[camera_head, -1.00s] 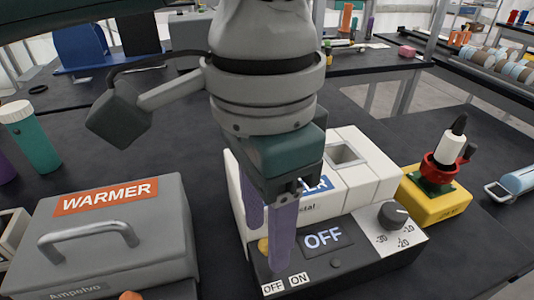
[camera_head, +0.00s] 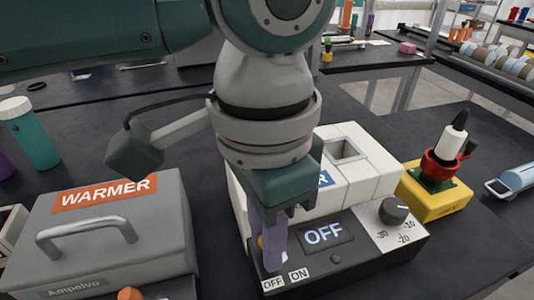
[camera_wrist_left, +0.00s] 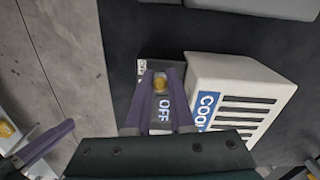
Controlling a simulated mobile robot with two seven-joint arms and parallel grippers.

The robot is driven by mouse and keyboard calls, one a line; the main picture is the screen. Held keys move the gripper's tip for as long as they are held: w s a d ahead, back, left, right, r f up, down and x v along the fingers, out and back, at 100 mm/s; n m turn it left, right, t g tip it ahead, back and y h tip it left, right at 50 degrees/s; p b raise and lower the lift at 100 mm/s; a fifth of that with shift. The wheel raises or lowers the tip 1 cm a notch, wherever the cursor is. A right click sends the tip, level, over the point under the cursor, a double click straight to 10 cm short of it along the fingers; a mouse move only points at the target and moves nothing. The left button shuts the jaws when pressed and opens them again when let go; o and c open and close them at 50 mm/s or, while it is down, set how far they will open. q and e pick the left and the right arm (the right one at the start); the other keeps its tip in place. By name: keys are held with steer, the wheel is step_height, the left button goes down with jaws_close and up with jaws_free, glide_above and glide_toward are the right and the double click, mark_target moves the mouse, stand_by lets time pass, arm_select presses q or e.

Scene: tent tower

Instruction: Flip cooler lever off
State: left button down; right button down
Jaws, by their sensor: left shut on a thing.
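The cooler (camera_head: 345,195) is a white box with a dark front panel whose display (camera_head: 323,233) reads OFF. Its lever has a yellow knob (camera_wrist_left: 160,84) at the panel's left side, above the OFF and ON labels (camera_head: 286,279). My left gripper (camera_head: 270,245), with purple fingers, reaches down over the panel and is shut on the lever, the knob showing between its fingers in the left wrist view. The fingers hide most of the lever in the head view. A purple finger-like part (camera_wrist_left: 42,148), seemingly my right gripper, shows at the lower left of the wrist view.
A grey warmer box (camera_head: 110,235) with a raised handle stands to the left of the cooler. A yellow block with a red holder (camera_head: 435,190) stands close to its right.

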stand_by(0.3)
arm_select(q)
steer(key=shift+a+r+p, duration=0.1)
steer(key=shift+r+p, duration=0.05)
steer(key=shift+p, duration=0.3)
steer(key=shift+s+a+h+p, duration=0.2)
steer(key=shift+h+p, duration=0.5)
steer(key=shift+p, duration=0.55)
steer(key=shift+w+f+t+h+p, duration=0.1)
steer(key=shift+f+t+h+p, duration=0.1)
steer(key=shift+t+h+p, duration=0.15)
steer(key=shift+f, duration=0.1)
steer(key=c, duration=0.8)
jaws_free()
